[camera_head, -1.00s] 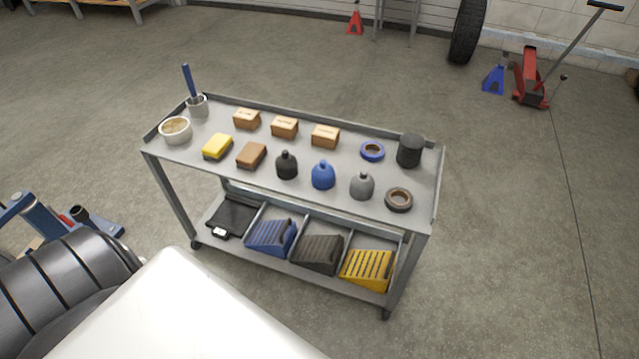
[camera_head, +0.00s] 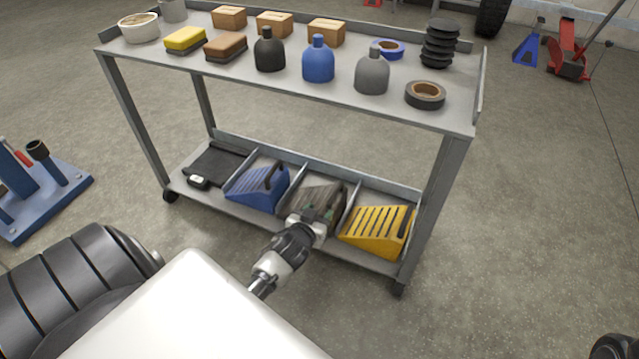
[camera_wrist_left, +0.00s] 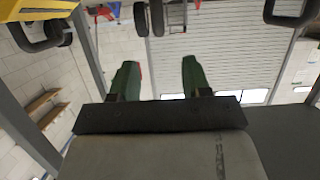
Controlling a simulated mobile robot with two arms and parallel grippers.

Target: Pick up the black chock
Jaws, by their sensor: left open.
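The black chock (camera_head: 309,192) lies in its own compartment on the cart's lower shelf, between the blue chock (camera_head: 258,187) and the yellow chock (camera_head: 377,232). My left gripper (camera_head: 318,212) is open in front of the black chock and hides part of it. I cannot tell whether a finger touches it. In the left wrist view the green fingers (camera_wrist_left: 155,80) stand apart with only background visible between them. The yellow chock shows at that view's top left (camera_wrist_left: 75,9).
The grey cart's dividers and posts (camera_head: 447,185) stand close to my left arm. A black tray (camera_head: 215,165) lies at the lower shelf's left. The top shelf holds bottles, boxes, sponges and tape rolls. A blue stand (camera_head: 45,200) is on the floor at left.

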